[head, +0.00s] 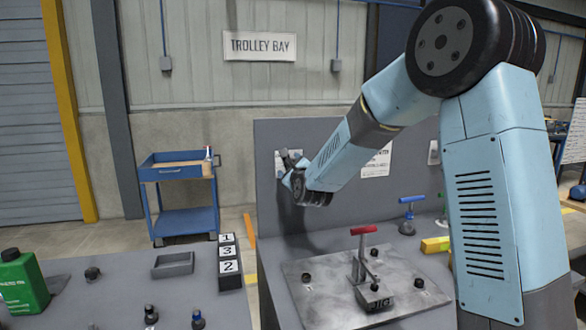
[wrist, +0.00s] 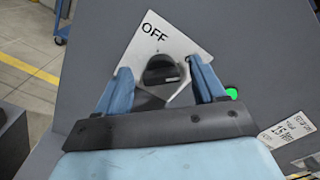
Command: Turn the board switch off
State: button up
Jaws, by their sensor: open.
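The board switch (wrist: 162,70) is a black rotary knob on a white plate (wrist: 185,46) marked OFF, which looks tilted in the wrist view. Its ridge lies roughly level in that picture; I cannot tell its exact setting. A green lamp (wrist: 231,93) shows bright to the right of the plate. In the head view the plate (head: 282,165) is on the upright grey board (head: 330,137), partly hidden by my gripper (head: 290,168). My gripper is open, with one blue finger on each side of the knob. I cannot tell whether they touch it.
A bench carries a metal plate with a red-handled clamp (head: 363,230), a blue-handled clamp (head: 411,200) and a yellow block (head: 435,244). A green bottle (head: 20,280), an open tray (head: 173,264) and numbered blocks (head: 229,265) stand left. A blue trolley (head: 180,192) is behind.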

jog(key=shift+c, duration=0.4)
jog(key=c, duration=0.9)
jog(key=shift+d, duration=0.15)
jog(key=shift+c, duration=0.5)
